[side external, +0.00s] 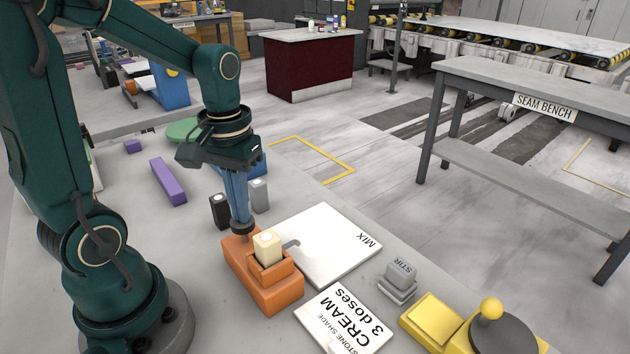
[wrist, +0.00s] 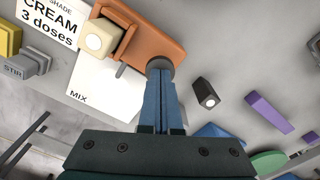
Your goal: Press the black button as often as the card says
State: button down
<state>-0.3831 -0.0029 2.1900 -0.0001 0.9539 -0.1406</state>
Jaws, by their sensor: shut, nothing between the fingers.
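The orange dispenser (side external: 262,272) stands on the slab with a cream block (side external: 267,245) in its top and a spout over the white MIX plate (side external: 325,248). Its round black button (side external: 243,228) is at the end nearer my arm; it also shows in the wrist view (wrist: 160,64). My gripper (side external: 240,219) is shut and empty, pointing down with its fingertips at the button top. I cannot tell how far the button is pressed. The white card (side external: 344,322) lies in front of the dispenser and reads "CREAM 3 doses"; it also shows in the wrist view (wrist: 48,18).
A grey STIR block (side external: 399,274) and a yellow device with a ball knob (side external: 491,308) stand to the right. A black block (side external: 219,211), a grey block (side external: 260,195), a purple bar (side external: 167,181) and a green disc (side external: 184,130) lie behind and left.

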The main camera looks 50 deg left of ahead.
jog(key=shift+f, duration=1)
jog(key=shift+r, duration=2.05)
jog(key=shift+f, duration=0.15)
jog(key=shift+f, duration=1.85)
jog(key=shift+r, duration=2)
